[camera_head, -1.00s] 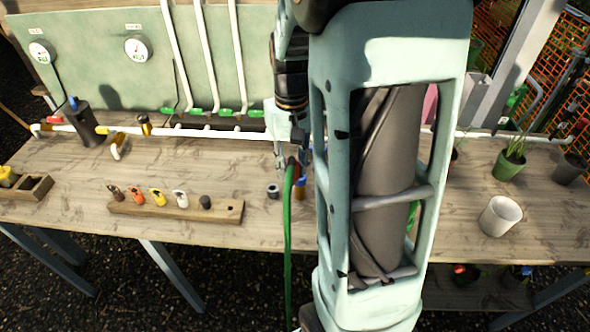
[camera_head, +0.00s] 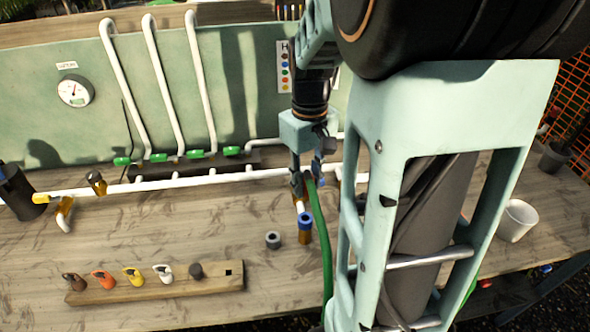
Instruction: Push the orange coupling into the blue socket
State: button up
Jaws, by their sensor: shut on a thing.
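My gripper (camera_head: 306,184) points down over the middle of the bench, shut on the upper end of a green hose (camera_head: 323,235). The fingers and the hose hide most of what is between them, and I cannot make out an orange coupling there. A blue-ringed socket (camera_head: 305,218) with a brown-orange body stands on the bench just below the fingertips. I cannot tell whether anything held touches it. An orange ringed piece (camera_head: 104,279) sits in the wooden rack (camera_head: 215,283) at lower left, apart from my gripper.
The rack also holds brown, yellow, white and dark pieces. A grey ring-shaped fitting (camera_head: 273,240) stands left of the socket. A white pipe (camera_head: 225,178) runs along the back under a green panel (camera_head: 240,90). A white cup (camera_head: 517,220) stands at right. My arm hides the bench right of the socket.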

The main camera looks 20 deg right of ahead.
aim_at(306, 198)
jog(key=shift+w+d, duration=0.1)
jog(key=shift+f, duration=0.15)
jog(key=shift+f+b, duration=2.35)
jog(key=shift+f, duration=0.45)
jog(key=shift+f+b, duration=1.4)
jog(key=shift+f, duration=0.55)
jog(key=o, duration=1.2)
